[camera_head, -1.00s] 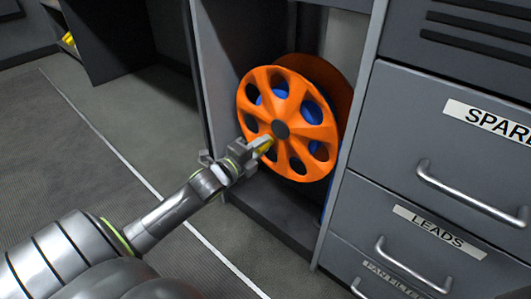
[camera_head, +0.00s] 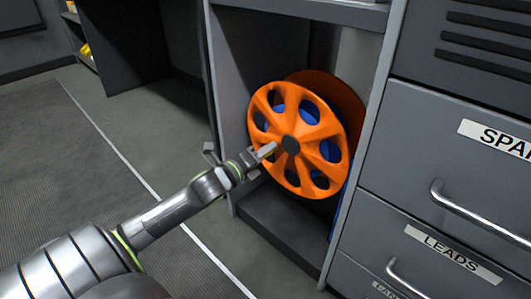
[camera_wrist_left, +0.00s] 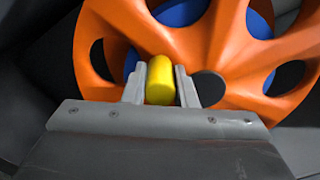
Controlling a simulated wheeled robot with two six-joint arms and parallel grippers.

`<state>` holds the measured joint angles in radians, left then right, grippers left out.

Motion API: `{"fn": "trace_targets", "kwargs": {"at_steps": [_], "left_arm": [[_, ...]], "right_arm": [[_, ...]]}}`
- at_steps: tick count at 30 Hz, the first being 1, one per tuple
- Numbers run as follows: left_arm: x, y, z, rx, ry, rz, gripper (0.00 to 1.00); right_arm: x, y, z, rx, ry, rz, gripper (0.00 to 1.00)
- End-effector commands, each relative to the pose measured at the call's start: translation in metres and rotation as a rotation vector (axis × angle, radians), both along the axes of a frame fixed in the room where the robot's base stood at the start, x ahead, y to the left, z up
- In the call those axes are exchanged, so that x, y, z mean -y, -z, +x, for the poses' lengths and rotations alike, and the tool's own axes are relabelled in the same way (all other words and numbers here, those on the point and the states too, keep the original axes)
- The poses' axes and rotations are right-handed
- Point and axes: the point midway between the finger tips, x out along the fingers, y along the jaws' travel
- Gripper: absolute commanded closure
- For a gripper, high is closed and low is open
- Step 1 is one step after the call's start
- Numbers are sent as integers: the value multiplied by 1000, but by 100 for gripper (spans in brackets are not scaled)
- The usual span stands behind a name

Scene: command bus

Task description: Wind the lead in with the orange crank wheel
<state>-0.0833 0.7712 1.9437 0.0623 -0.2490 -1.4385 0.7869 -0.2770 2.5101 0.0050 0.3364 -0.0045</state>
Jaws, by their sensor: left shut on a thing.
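The orange crank wheel (camera_head: 325,130) stands upright in an open grey bay, with a dark hub and several round holes. Its yellow handle (camera_wrist_left: 160,80) shows in the left wrist view, left of the hub. My left gripper (camera_head: 268,151) is shut on this handle; its two fingers also show on either side of the handle in the left wrist view (camera_wrist_left: 160,88). In the head view the gripper mostly hides the handle. The blue lead (camera_head: 310,111) shows through the wheel's holes, in front of an orange rear disc. My right gripper is not in view.
The bay's left wall and its floor (camera_head: 275,225) lie close around the wheel. Grey drawers with metal handles (camera_head: 465,210) stand to the right, one labelled LEADS. Open floor (camera_head: 60,150) lies to the left.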

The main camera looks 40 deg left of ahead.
Motion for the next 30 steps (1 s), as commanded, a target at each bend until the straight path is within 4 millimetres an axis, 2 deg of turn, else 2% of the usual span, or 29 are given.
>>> {"fn": "trace_targets", "kwargs": {"at_steps": [8,9,14,23,30], "left_arm": [[0,0,0,-2,-1,1,100],[0,0,0,-2,-1,1,72],[0,0,0,-1,-1,0,53],[0,0,-1,-1,-1,-1,53],[-2,-3,-14,-2,-5,0,53]], "right_arm": [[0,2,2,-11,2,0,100],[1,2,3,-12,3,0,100],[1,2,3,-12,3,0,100],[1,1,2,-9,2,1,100],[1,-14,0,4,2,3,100]]}}
